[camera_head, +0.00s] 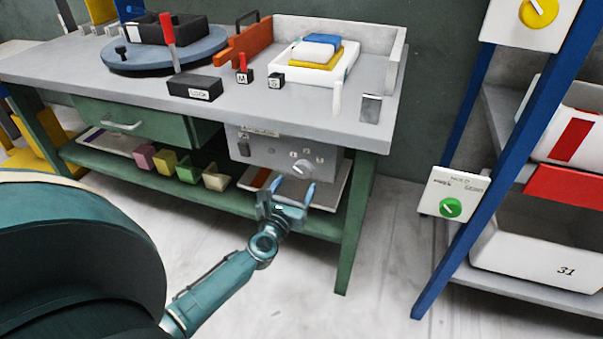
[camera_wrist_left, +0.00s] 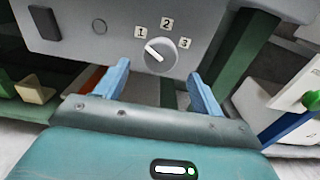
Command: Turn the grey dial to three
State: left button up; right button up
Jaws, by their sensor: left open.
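The grey dial (camera_head: 303,169) sits on a grey control panel (camera_head: 262,153) under the bench top. In the left wrist view, the dial (camera_wrist_left: 161,56) has the labels 1, 2 and 3 around it from left to right. Its white mark points up and left, towards the 1. My left gripper (camera_head: 287,193) is open, just below and in front of the dial in the head view. In the left wrist view its blue fingers (camera_wrist_left: 159,72) stand apart, either side of the dial and lower in the picture. No contact with the dial shows. My right gripper is not in view.
A dark switch (camera_wrist_left: 44,23) is left of the dial on the panel. A lower shelf (camera_head: 215,199) holds several coloured blocks and trays. A green bench leg (camera_head: 354,225) stands to the right. A blue rack with a green dial (camera_head: 450,208) is farther right, across clear floor.

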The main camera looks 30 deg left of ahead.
aim_at(302, 173)
pick_arm(q)
jog(key=shift+x, duration=2.8)
jog(key=shift+c, duration=0.6)
jog(key=c, duration=0.9)
jog(key=shift+o, duration=0.2)
